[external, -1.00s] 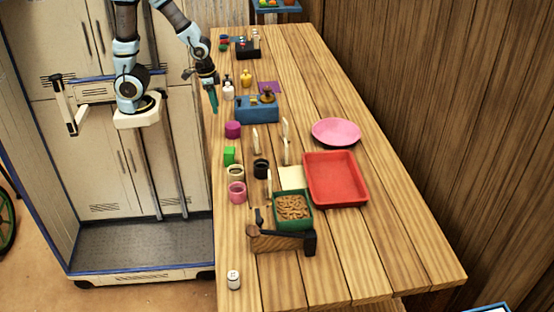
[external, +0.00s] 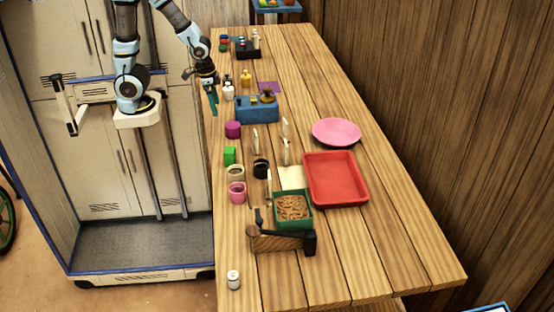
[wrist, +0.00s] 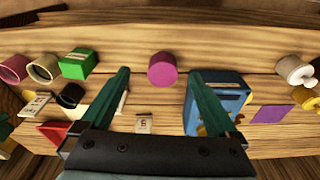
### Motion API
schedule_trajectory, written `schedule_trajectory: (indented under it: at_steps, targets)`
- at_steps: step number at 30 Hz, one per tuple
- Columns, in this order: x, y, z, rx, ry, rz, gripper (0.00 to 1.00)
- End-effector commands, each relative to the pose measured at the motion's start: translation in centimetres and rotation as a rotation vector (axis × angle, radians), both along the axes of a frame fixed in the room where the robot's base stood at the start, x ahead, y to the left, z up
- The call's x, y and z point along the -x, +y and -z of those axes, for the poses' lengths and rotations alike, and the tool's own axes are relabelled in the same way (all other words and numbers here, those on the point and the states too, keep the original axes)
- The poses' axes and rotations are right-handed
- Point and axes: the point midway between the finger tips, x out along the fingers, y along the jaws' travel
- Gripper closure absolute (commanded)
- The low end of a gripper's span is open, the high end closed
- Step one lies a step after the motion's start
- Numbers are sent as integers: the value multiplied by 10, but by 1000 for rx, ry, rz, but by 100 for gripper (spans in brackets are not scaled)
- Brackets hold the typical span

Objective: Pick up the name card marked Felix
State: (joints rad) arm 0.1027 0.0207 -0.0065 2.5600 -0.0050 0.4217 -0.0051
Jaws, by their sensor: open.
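Several small pale name cards stand on the wooden table, including one at the left (external: 256,140), one behind it (external: 285,127), one close by (external: 286,151) and one near the green box (external: 268,182). The writing is too small to read, so I cannot tell which is marked Felix. In the wrist view, one card with a dark mark (wrist: 144,123) shows low between my fingers and another (wrist: 35,105) lies to the left. My gripper (external: 213,104) is open and empty at the table's left edge; its green fingers (wrist: 160,75) are spread in the wrist view.
A magenta cylinder (external: 232,129) and a blue box (external: 257,114) stand near my gripper. Bottles (external: 228,93), a green block (external: 229,155) and mugs (external: 236,188) line the left edge. A red tray (external: 362,178) and pink plate (external: 336,131) are farther right. The table's right side is clear.

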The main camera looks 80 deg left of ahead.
Motion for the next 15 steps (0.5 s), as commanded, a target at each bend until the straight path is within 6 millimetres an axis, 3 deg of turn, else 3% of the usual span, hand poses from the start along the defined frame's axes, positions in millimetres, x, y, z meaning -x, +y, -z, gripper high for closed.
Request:
schedule_trajectory:
  at_steps: [7, 10, 13, 15]
  targets:
    - [0, 0, 0, 1, -1, 0, 0]
    - [-10, -12, 1, 15, -26, 14, 0]
    - [-36, -47, 4, 58, -102, 42, 0]
    - [-61, -85, 7, 105, -185, 63, 0]
